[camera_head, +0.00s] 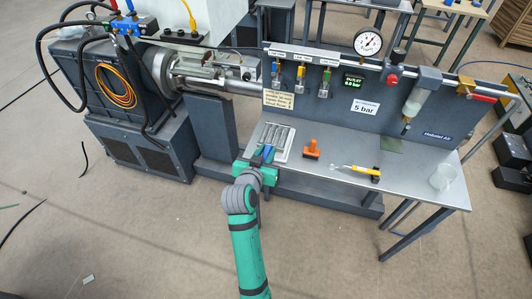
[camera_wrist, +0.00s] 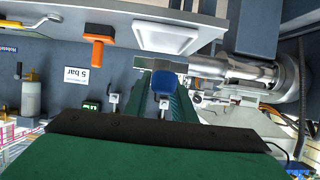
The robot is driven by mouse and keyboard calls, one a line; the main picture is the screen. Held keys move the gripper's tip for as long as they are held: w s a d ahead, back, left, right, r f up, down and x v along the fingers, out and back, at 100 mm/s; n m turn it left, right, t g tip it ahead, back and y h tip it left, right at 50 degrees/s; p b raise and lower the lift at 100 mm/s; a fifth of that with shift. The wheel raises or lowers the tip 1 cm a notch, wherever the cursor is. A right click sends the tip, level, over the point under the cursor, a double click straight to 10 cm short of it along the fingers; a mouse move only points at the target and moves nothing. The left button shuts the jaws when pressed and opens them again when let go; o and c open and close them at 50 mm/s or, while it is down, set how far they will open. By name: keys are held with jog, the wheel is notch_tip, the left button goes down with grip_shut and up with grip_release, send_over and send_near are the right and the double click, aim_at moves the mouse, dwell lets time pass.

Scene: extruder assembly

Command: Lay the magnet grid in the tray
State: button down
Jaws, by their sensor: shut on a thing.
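My gripper (camera_head: 262,163) is at the front edge of the bench and shut on the blue handle (camera_wrist: 163,82) of the magnet grid. In the head view the grid's grey metal bars (camera_head: 276,136) reach away from the gripper and overlap the tray in the picture. In the wrist view the bars point away from the camera and are mostly hidden behind the handle. The white tray (camera_wrist: 166,38) looks empty in the wrist view; its rim also shows in the head view (camera_head: 287,155). The grid seems apart from the tray, but its exact height is unclear.
An orange-handled tool (camera_head: 312,149) stands right of the tray, with a yellow-handled tool (camera_head: 362,170) and a clear beaker (camera_head: 442,177) farther right. A grey panel (camera_head: 345,98) with gauge and valves rises behind. The extruder (camera_head: 205,72) is at left.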

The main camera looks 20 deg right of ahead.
jog(key=shift+f+x, duration=0.2)
jog(key=shift+x, duration=0.65)
jog(key=shift+f+x, duration=0.15)
jog(key=shift+x, duration=0.7)
jog(key=shift+s+f, duration=0.1)
jog(key=shift+f, duration=1.5)
jog(key=shift+f, duration=0.4)
jog(key=c, duration=1)
grip_release()
jog(key=shift+a, duration=0.1)
jog(key=shift+v, duration=4.5)
